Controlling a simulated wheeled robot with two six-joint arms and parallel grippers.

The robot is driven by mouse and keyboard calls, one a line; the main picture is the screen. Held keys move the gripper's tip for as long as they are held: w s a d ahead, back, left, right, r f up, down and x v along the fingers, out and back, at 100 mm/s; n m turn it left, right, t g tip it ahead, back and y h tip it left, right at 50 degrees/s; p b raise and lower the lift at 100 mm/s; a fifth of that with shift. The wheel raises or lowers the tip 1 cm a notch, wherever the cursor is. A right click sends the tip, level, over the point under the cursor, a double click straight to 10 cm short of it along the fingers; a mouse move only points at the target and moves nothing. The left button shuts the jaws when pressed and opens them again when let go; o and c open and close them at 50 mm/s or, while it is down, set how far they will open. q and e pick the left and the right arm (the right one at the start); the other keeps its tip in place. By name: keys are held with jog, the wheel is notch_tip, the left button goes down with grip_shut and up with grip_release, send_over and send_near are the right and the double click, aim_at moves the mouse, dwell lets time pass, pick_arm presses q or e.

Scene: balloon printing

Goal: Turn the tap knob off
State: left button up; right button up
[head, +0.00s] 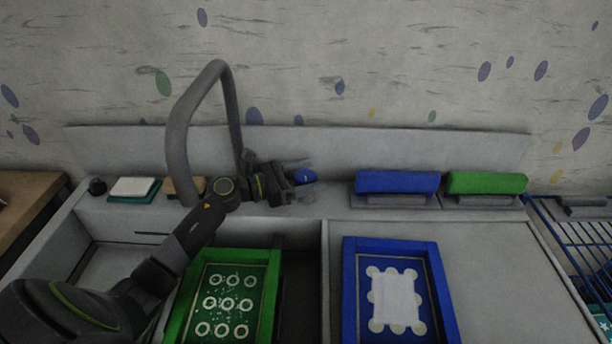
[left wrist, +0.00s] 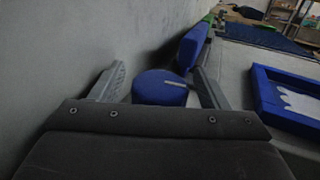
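The tap knob (head: 304,176) is a blue round knob on the grey ledge behind the sink, right of the grey arched tap (head: 178,130). In the left wrist view, the knob (left wrist: 160,88) shows a pale bar mark on its top, lying roughly crosswise. My left gripper (head: 306,179) is at the knob, with its fingers on either side of it. In the left wrist view, my left gripper (left wrist: 160,84) is open, and a gap shows between the knob and the left finger. Whether the right finger touches the knob cannot be told. My right gripper is not in view.
A blue squeegee (head: 397,182) and a green squeegee (head: 486,183) lie right of the knob. A green-framed screen (head: 273,290) sits in the sink. A blue-framed screen (head: 349,290) lies to the right. Sponges (head: 135,187) lie left on the ledge. The wall rises close behind.

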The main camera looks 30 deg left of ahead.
aim_at(306, 174)
pick_arm(q)
notch_tip(306, 174, up, 10)
dwell(0.6)
